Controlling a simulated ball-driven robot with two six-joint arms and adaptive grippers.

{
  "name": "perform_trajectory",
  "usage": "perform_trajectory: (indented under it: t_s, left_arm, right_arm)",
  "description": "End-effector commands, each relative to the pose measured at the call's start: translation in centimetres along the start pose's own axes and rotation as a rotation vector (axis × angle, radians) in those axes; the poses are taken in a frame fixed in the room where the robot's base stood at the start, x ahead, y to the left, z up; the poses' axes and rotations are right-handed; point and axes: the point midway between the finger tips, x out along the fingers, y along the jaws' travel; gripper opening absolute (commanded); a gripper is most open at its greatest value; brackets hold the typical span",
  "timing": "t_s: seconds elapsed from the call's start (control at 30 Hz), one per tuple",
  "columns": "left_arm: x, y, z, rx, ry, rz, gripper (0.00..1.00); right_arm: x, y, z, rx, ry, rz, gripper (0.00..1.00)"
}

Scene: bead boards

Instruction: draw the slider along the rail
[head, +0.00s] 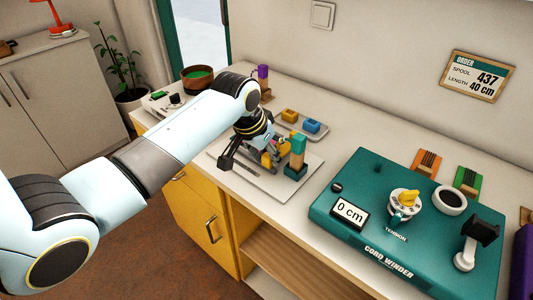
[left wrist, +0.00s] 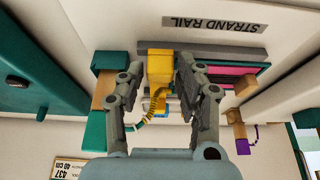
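The yellow slider (left wrist: 159,66) sits on the grey rail (left wrist: 215,52) of the board marked STRAND RAIL, seen upside down in the left wrist view. A yellow ribbed cord (left wrist: 146,125) hangs by it. My left gripper (left wrist: 160,62) has one finger on each side of the slider, with a narrow gap showing at each side. In the head view my left gripper (head: 258,158) is low over the white board (head: 274,186) and partly hides the slider and rail. A teal post with a wooden block (head: 298,150) stands at the rail's right end. My right gripper is out of view.
The teal cord winder (head: 355,240), its display reading 0 cm, stands right of the board. A grey tray (head: 318,132) with yellow and blue blocks lies behind. A purple-topped post (head: 263,78) and a brown bowl (head: 190,78) are farther back. An order sign (head: 477,75) hangs on the wall.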

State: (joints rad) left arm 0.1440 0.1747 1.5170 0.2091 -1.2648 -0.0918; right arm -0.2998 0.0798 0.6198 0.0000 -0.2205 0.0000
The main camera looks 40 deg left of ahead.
Motion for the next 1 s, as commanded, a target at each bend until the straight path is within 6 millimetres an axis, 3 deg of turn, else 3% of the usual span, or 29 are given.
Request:
perform_trajectory:
  t_s: [0.03, 0.23, 0.57, 0.67, 0.8, 1.0]
  left_arm:
    - [0.0, 0.0, 0.0, 0.000, 0.000, 0.000, 0.26]
    - [0.0, 0.0, 0.0, 0.000, 0.000, 0.000, 0.00]
    - [-0.1, -0.3, 0.0, 0.000, -0.001, -0.001, 0.00]
    - [-0.2, -1.8, 0.0, 0.002, -0.002, -0.004, 0.00]
    - [-0.3, -5.4, -0.1, 0.002, -0.003, -0.007, 0.00]
    - [-0.1, -9.5, 0.0, 0.000, -0.002, -0.003, 0.00]
  right_arm:
    - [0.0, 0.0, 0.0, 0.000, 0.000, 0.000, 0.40]
    - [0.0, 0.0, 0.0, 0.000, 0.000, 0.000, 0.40]
    - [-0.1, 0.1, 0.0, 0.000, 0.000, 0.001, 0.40]
    - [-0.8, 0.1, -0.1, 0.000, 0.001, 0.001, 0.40]
    - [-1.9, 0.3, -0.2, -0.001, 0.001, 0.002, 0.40]
    - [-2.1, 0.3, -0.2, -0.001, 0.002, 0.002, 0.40]
